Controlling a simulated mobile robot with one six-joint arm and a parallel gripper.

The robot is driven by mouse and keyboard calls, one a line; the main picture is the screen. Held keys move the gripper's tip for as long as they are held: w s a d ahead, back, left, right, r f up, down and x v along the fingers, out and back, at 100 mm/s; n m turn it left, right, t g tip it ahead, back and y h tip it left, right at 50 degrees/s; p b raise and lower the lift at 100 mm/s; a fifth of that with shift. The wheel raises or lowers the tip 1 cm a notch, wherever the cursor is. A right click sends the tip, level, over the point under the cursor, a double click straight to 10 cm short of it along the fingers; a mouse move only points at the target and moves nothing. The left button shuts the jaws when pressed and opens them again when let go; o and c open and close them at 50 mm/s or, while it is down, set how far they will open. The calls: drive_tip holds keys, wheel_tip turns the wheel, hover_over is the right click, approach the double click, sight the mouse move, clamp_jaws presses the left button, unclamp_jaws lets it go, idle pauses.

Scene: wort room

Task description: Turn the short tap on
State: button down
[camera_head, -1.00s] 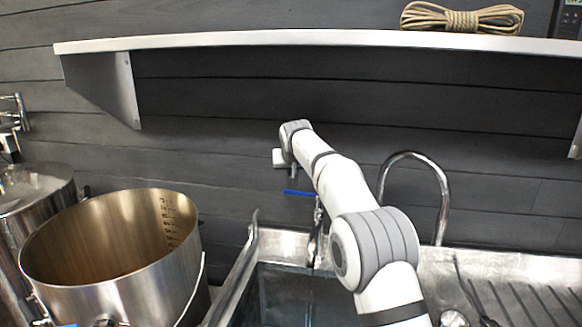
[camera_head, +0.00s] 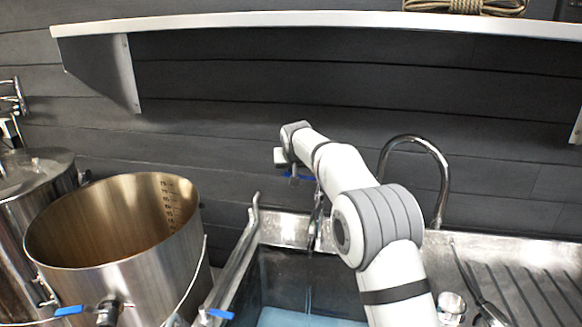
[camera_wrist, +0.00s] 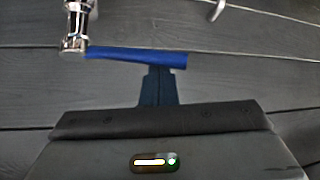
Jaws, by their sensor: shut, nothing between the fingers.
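The short tap (camera_head: 316,222) is a chrome tap at the back of the sink, with a blue lever (camera_head: 308,178). In the wrist view the chrome body (camera_wrist: 75,28) is at the upper left. The blue lever (camera_wrist: 130,56) reaches right from it, nearly level. My gripper (camera_head: 293,177) is shut and empty, overlapping the lever in the head view. In the wrist view its dark fingertips (camera_wrist: 159,72) are just below the lever, near its free end. I cannot tell whether they touch. My arm hides part of the tap's surroundings.
A tall curved tap (camera_head: 440,165) stands to the right of my arm. A large open steel pot (camera_head: 120,275) with a blue-handled valve (camera_head: 70,310) is at left. The sink (camera_head: 275,270) holds bluish water. A shelf (camera_head: 320,20) runs above along the dark wall.

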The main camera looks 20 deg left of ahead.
drive_tip(key=shift+s+f, duration=0.1)
idle(0.3)
drive_tip(key=shift+s+d+f+b, duration=0.15)
drive_tip(key=shift+s+b, duration=0.1)
drive_tip(key=shift+b, duration=0.3)
drive_tip(key=shift+s+d+b, duration=0.2)
drive_tip(key=shift+s+b, duration=0.1)
drive_tip(key=shift+s, duration=0.1)
